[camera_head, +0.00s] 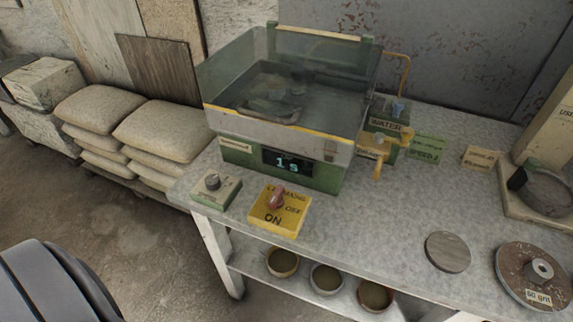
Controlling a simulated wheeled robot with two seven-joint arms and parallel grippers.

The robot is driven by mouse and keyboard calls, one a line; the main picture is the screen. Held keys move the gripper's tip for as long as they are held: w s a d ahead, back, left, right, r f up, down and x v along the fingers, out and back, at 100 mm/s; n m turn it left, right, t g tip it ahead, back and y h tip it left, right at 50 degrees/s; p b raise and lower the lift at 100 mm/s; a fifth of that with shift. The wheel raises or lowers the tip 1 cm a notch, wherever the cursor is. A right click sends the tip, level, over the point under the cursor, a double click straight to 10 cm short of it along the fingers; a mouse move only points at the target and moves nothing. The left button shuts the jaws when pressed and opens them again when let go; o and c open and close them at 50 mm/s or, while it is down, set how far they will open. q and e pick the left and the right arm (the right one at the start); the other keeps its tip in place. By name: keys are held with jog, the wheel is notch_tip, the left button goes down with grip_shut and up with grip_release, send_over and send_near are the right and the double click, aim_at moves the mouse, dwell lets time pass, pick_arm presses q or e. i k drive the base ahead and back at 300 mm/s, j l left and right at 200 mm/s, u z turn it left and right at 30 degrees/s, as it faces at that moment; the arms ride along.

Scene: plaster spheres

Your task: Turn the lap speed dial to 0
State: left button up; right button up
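A small dark round knob (213,181) sits on top of a green box (224,194) with a pale top, at the front left of the bench. It looks like the lap speed dial; its markings are too small to read. Behind it stands a green machine (236,158) with a clear-walled tub. Its dark display (287,163) shows pale characters that look like "1 s" or "15". Neither of my grippers is in view.
A water valve unit (390,122) is at the tub's right. Discs (448,252) lie on the bench's right. Sacks (160,130) are stacked left; several bowls (327,278) sit below.

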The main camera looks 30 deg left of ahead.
aim_at(212, 183)
jog(key=j+u, duration=0.1)
jog(key=u, duration=1.75)
